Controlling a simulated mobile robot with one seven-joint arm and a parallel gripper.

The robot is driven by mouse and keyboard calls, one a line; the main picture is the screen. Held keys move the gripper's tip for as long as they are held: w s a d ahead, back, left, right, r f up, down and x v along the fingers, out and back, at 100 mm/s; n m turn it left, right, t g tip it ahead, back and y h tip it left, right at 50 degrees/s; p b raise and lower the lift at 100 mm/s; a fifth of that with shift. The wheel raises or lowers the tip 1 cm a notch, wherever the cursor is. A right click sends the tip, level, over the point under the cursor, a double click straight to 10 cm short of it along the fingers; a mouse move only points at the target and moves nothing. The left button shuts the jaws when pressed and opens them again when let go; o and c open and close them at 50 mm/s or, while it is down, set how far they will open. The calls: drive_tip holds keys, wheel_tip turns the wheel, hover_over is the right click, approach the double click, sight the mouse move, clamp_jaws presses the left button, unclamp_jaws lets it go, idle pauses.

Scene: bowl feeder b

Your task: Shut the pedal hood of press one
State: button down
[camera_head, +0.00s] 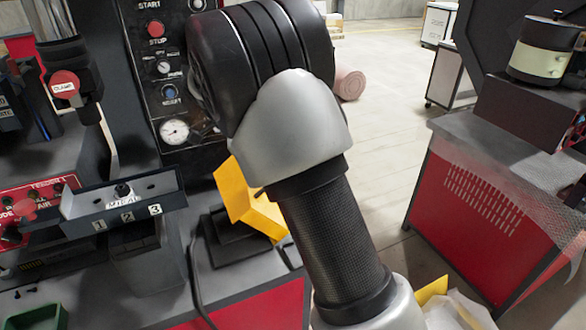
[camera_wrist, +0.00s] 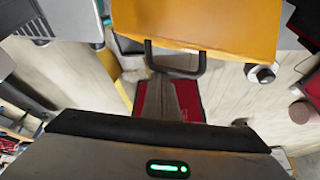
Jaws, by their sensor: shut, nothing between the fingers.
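A yellow folded hood (camera_head: 240,195) is at the middle of the head view, beside the dark machine. One panel slants upward, a second part lies lower right, and my arm hides some of it. No label here tells which press it belongs to. In the wrist view a large yellow-orange panel (camera_wrist: 210,22) fills the top, with a dark loop (camera_wrist: 178,72) at its lower edge; it may be the same hood. The body of my gripper (camera_wrist: 165,148) spans the bottom of the wrist view. It is shut and empty; its fingertips cannot be made out. The pedal is not clearly visible.
A control panel (camera_head: 158,70) with start and stop buttons stands at left, beside a bracket (camera_head: 125,200) numbered 1, 2, 3. A red cabinet (camera_head: 470,215) stands at right. A green tray (camera_head: 35,318) is lower left. Clear floor (camera_head: 385,150) lies between.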

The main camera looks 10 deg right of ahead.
approach(237, 199)
drive_tip(key=d+f, duration=0.4)
drive_tip(key=shift+w+f, duration=0.2)
drive_tip(key=shift+s+a+f, duration=0.1)
drive_tip(key=shift+a+f, duration=0.05)
drive_tip(key=shift+a, duration=0.25)
drive_tip(key=shift+s+a+f, duration=0.1)
drive_tip(key=shift+a+f, duration=0.1)
drive_tip(key=shift+a, duration=0.2)
